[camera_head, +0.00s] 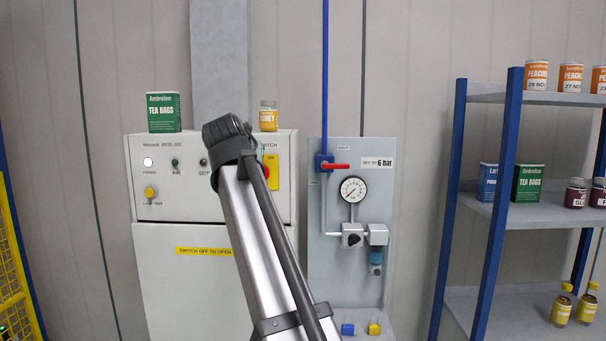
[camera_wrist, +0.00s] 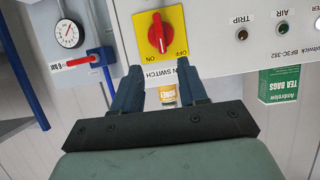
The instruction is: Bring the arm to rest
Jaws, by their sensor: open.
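My gripper (camera_wrist: 160,78) shows in the wrist view, which is turned upside down. Its two dark blue fingers stand apart with nothing held between them. Beyond the fingertips is the red rotary knob (camera_wrist: 157,32) on its yellow plate, marked ON and OFF, on the cabinet (camera_wrist: 228,40). I see a gap between the fingers and the knob in the picture, but cannot tell its depth. In the head view my arm rises in front of the cabinet, and its dark wrist joint covers part of the panel. My gripper is hidden there.
A honey jar (camera_head: 268,118) and a green tea box (camera_head: 164,112) stand on the cabinet. To the right is a board with a gauge (camera_head: 354,189) and red valve handle (camera_head: 335,166). A blue-posted shelf (camera_head: 530,210) stands farther right; a yellow fence (camera_head: 14,275) is far left.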

